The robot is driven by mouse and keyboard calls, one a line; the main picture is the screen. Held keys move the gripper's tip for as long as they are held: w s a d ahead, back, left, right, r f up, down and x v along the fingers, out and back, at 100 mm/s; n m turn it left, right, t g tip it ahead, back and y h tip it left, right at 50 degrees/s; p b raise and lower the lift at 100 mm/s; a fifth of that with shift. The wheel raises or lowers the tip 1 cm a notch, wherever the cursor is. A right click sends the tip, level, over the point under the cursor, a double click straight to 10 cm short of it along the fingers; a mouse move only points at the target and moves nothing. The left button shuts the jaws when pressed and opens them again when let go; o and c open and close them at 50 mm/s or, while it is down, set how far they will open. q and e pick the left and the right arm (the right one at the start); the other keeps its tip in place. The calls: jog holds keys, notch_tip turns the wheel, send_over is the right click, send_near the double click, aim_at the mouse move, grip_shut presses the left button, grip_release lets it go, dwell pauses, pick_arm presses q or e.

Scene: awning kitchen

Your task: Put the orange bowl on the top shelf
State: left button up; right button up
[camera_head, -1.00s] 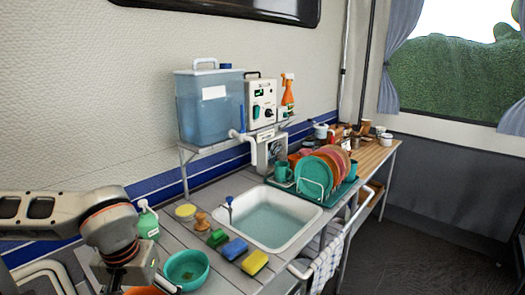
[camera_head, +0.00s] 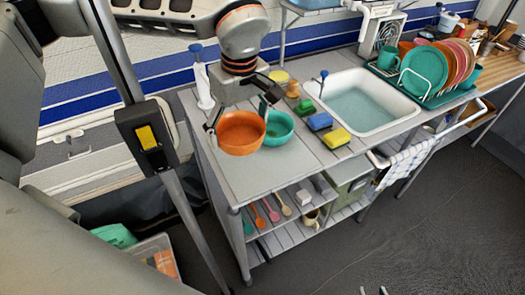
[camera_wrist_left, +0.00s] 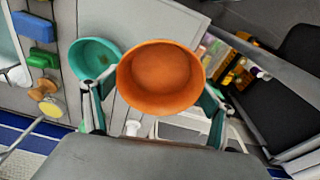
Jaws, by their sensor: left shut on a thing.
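The orange bowl (camera_head: 238,133) is upright at the left end of the grey counter, beside the teal bowl (camera_head: 279,128). My left gripper (camera_head: 236,112) is shut on the orange bowl, with a finger on either side; the left wrist view also shows the orange bowl (camera_wrist_left: 160,78) between the fingers. I cannot tell whether the bowl touches the counter. Under the counter, an upper shelf (camera_head: 262,228) holds several spoons, and a lower shelf (camera_head: 283,240) lies beneath it. My right gripper (camera_head: 373,291) barely shows at the bottom edge, its two tips apart and nothing seen between them.
Sponges (camera_head: 320,121), a sink (camera_head: 362,108) and a dish rack with plates (camera_head: 425,70) stand along the counter to the right. A towel (camera_head: 408,158) hangs on the front rail. The counter's front left corner is clear, as is the floor in front.

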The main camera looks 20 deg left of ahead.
aim_at(250, 150)
pick_arm(q)
jog(key=r+n, duration=0.1)
jog(key=n, duration=0.2)
jog(key=r+n, duration=0.1)
jog(key=n, duration=0.1)
jog(key=d+r+n+g, duration=0.1)
jog(key=r+n, duration=0.1)
jog(key=n, duration=0.1)
jog(key=shift+n, duration=0.3)
notch_tip(250, 150, up, 6)
jog(key=s+d+n+g+h+b, duration=0.1)
jog(key=s+d+n, duration=0.15)
jog(key=n, duration=1.15)
jog(key=f, duration=0.4)
jog(key=f+b, duration=0.1)
jog(key=f, duration=0.9)
jog(key=shift+w+f+b, duration=0.15)
jog(key=shift+w+b, duration=0.15)
jog(key=shift+f, duration=2.55)
